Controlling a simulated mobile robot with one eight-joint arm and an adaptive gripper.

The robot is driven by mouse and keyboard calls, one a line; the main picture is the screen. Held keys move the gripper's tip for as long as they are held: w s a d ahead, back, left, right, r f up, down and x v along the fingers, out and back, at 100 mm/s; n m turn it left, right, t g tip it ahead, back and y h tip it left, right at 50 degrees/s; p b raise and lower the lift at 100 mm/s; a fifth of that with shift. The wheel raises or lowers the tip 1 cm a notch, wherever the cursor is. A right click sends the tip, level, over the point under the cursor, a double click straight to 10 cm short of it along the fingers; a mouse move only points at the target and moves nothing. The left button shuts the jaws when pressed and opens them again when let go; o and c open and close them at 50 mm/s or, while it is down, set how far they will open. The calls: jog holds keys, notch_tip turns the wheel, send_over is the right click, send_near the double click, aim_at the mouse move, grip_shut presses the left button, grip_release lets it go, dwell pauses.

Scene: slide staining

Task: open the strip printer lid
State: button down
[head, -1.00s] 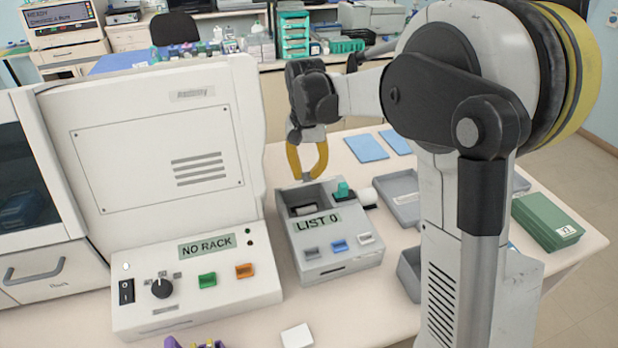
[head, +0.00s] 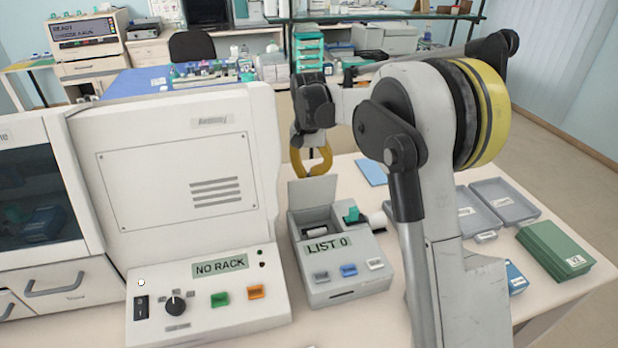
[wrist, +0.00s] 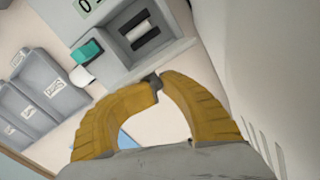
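The strip printer (head: 345,285) is a grey box on the bench with a "LIST 0" display and several small buttons. Its lid (head: 312,192) stands raised, upright at the back of the box. The open compartment below shows a white roll (head: 316,236), also seen in the wrist view (wrist: 145,37). My gripper (head: 314,174), with yellow curved fingers, is just behind and above the lid's top edge. In the wrist view the fingertips (wrist: 158,82) meet beside the printer's back, with nothing visible held. Whether they touch the lid is unclear.
A large white machine (head: 180,180) with a "NO RACK" display stands close on the printer's left. A teal-topped item (head: 352,215) and a white round item (head: 377,220) are at its right.

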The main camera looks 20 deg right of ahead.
jog(key=shift+w+d+f, duration=0.1)
jog(key=shift+w+d, duration=0.15)
jog(key=shift+d, duration=0.1)
jog(key=c, duration=1.3)
grip_release()
jog(key=shift+d, duration=0.2)
notch_tip(320, 180, up, 12)
jog(key=shift+f, duration=0.1)
jog(key=shift+w, duration=0.1)
